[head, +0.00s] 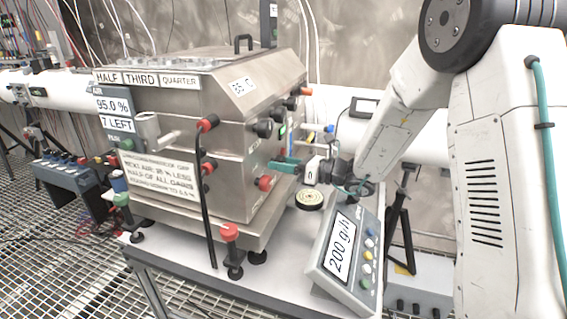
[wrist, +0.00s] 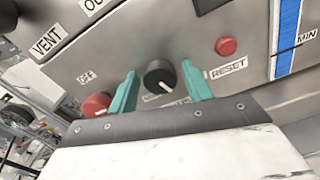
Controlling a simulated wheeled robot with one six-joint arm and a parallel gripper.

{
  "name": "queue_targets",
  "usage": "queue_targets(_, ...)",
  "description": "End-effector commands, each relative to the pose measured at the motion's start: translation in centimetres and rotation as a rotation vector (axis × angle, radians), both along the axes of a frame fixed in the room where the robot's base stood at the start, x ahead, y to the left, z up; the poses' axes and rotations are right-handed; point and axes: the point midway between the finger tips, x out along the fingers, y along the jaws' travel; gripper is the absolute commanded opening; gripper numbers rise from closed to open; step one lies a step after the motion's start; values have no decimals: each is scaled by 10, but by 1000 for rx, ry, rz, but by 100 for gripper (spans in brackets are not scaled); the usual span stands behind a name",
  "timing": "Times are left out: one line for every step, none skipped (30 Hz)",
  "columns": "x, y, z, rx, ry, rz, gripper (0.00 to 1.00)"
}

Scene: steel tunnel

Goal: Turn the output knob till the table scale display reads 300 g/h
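The table scale (head: 318,270) stands on the bench at the right of the machine in the head view, its display reading 200 g/h. My gripper (head: 285,165) is at the machine's right side face. In the wrist view, my gripper's (wrist: 160,78) teal fingers are open on either side of a black knob (wrist: 158,76) with a white pointer line, with a gap visible at each side. The label below this knob is mostly hidden by my gripper. A label beginning "OU" (wrist: 97,5) is cut off at the top edge; its knob is out of view.
A round dish (head: 309,200) sits on the bench below my gripper.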

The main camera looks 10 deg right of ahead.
Motion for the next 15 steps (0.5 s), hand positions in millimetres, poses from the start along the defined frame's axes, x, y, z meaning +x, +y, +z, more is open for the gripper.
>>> queue_targets(0, 0, 1, 0, -1, 0, 56)
queue_targets(0, 0, 1, 1, -3, 0, 56)
queue_targets(1, 0, 1, 1, -3, 0, 56)
queue_targets(1, 0, 1, 1, -3, 0, 56)
queue_targets(1, 0, 1, 1, -4, -1, 56)
queue_targets(1, 0, 2, 1, -4, -1, 56)
queue_targets(1, 0, 2, 1, -4, -1, 56)
queue_targets(1, 0, 2, 1, -5, -1, 56)
queue_targets(1, -1, 2, 1, -5, -1, 56)
queue_targets(0, -3, 2, 1, -5, -2, 56)
queue_targets(-1, -5, 2, 1, -5, -2, 56)
queue_targets(-3, -9, 2, 1, -5, -3, 56)
queue_targets(-5, -13, 2, 1, -5, -4, 56)
queue_targets(-7, -17, 2, 0, -5, -5, 56)
queue_targets(-11, -23, 2, 0, -5, -5, 56)
